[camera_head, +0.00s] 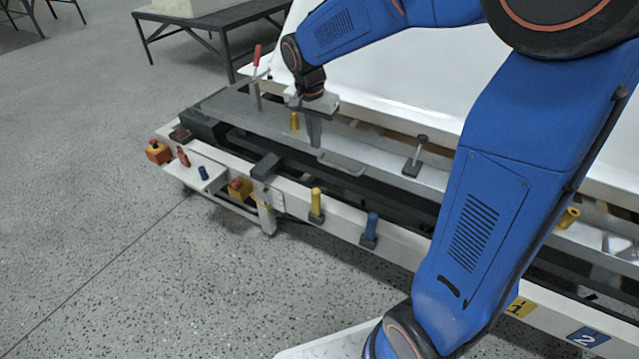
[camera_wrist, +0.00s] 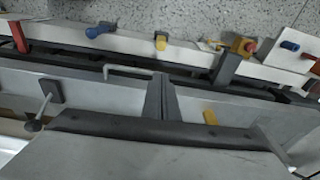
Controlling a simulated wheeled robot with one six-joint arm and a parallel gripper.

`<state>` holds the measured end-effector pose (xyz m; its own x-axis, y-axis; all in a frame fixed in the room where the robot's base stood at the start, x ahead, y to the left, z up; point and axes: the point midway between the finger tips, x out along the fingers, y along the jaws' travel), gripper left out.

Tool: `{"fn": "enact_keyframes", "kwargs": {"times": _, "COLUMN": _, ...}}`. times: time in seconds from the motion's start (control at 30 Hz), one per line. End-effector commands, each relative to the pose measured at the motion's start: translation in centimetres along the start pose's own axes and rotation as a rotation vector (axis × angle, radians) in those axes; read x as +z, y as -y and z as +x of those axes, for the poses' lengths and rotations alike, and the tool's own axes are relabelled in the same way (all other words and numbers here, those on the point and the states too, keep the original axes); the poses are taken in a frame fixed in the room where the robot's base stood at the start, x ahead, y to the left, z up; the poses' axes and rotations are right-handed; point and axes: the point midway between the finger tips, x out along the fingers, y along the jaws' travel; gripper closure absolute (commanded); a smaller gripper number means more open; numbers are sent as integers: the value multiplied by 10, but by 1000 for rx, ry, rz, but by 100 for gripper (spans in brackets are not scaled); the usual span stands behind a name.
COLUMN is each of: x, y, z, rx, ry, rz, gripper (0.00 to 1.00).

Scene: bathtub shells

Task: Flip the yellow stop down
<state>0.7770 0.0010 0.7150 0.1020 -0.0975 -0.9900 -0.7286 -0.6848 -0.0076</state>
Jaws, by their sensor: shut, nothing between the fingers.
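A yellow stop (camera_head: 316,203) stands upright from a dark base on the pale front rail. It also shows in the wrist view (camera_wrist: 161,42), beyond my fingertips. A similar blue stop (camera_head: 370,228) stands to its right in the head view, and to its left in the wrist view (camera_wrist: 97,30). My gripper (camera_head: 315,143) is shut and empty, pointing down over the grey plate behind the rail. Its closed fingers show in the wrist view (camera_wrist: 159,85), apart from the yellow stop. A second yellow piece (camera_head: 294,121) is on the plate just left of my gripper.
A bent metal handle (camera_head: 343,163) lies between my gripper and the front rail. A black-knobbed lever (camera_head: 415,155) stands on the plate to the right, and a red-handled lever (camera_head: 257,65) behind left. Orange boxes with red buttons (camera_head: 158,151) are at the left end. Open floor lies in front.

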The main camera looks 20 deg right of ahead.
Motion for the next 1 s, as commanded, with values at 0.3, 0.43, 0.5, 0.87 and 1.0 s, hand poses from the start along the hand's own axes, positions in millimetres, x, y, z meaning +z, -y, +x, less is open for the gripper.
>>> {"fn": "enact_keyframes", "kwargs": {"times": 0.3, "x": 0, "y": -1, "z": 34, "rx": 4, "ry": 2, "rz": 0, "gripper": 100}}
{"fn": "enact_keyframes", "kwargs": {"times": 0.43, "x": 0, "y": -1, "z": 58, "rx": 4, "ry": 2, "rz": 0, "gripper": 100}}
{"fn": "enact_keyframes", "kwargs": {"times": 0.5, "x": 0, "y": -1, "z": 70, "rx": 4, "ry": 2, "rz": 0, "gripper": 100}}
{"fn": "enact_keyframes", "kwargs": {"times": 0.87, "x": 0, "y": -1, "z": 134, "rx": 3, "ry": 2, "rz": -1, "gripper": 100}}
{"fn": "enact_keyframes", "kwargs": {"times": 1.0, "x": 0, "y": -1, "z": 158, "rx": 4, "ry": 2, "rz": -1, "gripper": 100}}
